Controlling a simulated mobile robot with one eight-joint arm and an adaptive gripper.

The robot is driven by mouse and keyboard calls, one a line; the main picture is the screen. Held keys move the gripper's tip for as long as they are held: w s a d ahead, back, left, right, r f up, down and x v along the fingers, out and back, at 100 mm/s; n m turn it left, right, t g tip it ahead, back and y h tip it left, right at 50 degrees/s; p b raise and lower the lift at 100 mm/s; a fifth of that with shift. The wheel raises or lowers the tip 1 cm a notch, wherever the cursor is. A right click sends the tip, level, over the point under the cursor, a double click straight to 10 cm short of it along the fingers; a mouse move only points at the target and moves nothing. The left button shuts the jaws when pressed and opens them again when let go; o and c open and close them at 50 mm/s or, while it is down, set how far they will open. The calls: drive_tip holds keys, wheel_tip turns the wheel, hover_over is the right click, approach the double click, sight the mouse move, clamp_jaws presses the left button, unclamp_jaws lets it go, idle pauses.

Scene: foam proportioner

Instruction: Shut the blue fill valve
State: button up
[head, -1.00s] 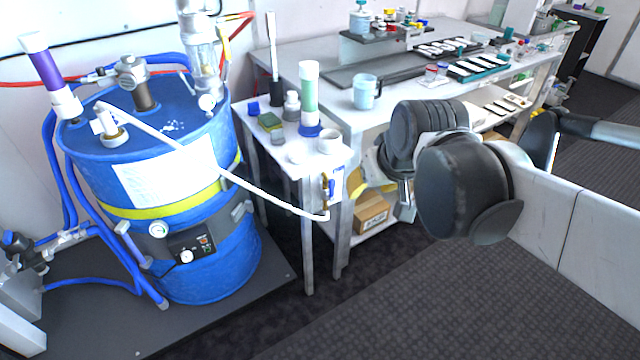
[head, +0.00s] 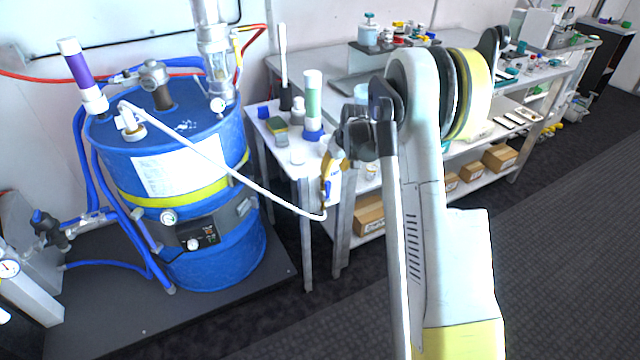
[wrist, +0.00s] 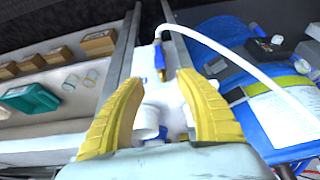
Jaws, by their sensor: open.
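The blue fill valve (head: 327,189) has a small blue lever on a brass body at the front edge of the small white table, at the end of a white hose. In the wrist view the blue lever (wrist: 159,58) shows just beyond the fingertips, roughly between them. My gripper (wrist: 160,82) is open, with its two yellow fingers apart and nothing held. In the head view my gripper (head: 332,160) is at the table's front edge, close to the valve and partly hiding it. I cannot tell whether it touches it.
The white hose (head: 235,175) runs from the top of the blue drum (head: 215,255) to the valve. A long workbench with boxes below stands behind my arm. Floor at right is clear.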

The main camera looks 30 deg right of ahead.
sight(328, 183)
drive_tip(key=b+x, duration=0.4)
drive_tip(key=x, duration=0.6)
drive_tip(key=shift+w+f, duration=0.15)
drive_tip(key=shift+f, duration=0.05)
clamp_jaws()
